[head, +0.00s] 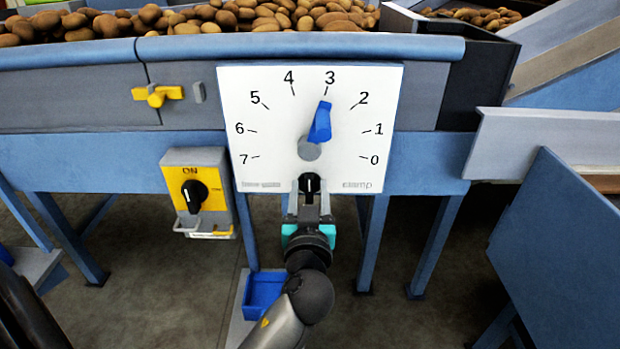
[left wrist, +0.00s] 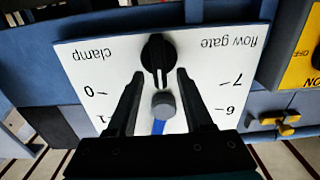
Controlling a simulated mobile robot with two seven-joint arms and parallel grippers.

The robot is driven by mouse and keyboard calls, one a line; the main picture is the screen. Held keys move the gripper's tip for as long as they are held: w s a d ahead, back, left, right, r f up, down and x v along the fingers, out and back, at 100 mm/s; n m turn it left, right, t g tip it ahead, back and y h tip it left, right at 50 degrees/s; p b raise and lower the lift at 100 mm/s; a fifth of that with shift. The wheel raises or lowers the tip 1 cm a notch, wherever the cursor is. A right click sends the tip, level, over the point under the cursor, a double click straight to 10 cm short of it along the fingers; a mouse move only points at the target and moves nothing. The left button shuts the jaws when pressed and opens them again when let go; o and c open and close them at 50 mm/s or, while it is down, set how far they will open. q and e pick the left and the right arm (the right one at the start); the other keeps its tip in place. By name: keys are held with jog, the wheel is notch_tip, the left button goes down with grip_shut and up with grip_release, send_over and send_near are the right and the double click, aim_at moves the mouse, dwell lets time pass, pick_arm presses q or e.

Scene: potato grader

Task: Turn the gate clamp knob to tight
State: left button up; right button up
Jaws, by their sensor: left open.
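The clamp knob (head: 309,182) is a small black knob at the bottom edge of a white dial panel (head: 285,110). It also shows in the left wrist view (left wrist: 158,50), where the panel appears upside down. A pale line on the knob points towards the grey hub, between the "flow gate" and "clamp" labels. My left gripper (head: 310,192) is open in front of the knob, and its fingertips (left wrist: 160,73) lie to either side of the knob's near end. I cannot tell whether they touch it. My right gripper is not in view.
A blue pointer (head: 320,122) on the grey hub (head: 309,150) stands near 3. A yellow switch box (head: 216,210) with a black knob is to the left. A yellow handle (head: 157,95) sits on the grader's side. Potatoes (head: 240,15) lie above. A blue bin (head: 264,291) is below.

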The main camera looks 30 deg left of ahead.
pick_arm(q)
jog(key=shift+w, duration=0.15)
jog(key=shift+c, duration=0.3)
grip_shut()
dwell(0.3)
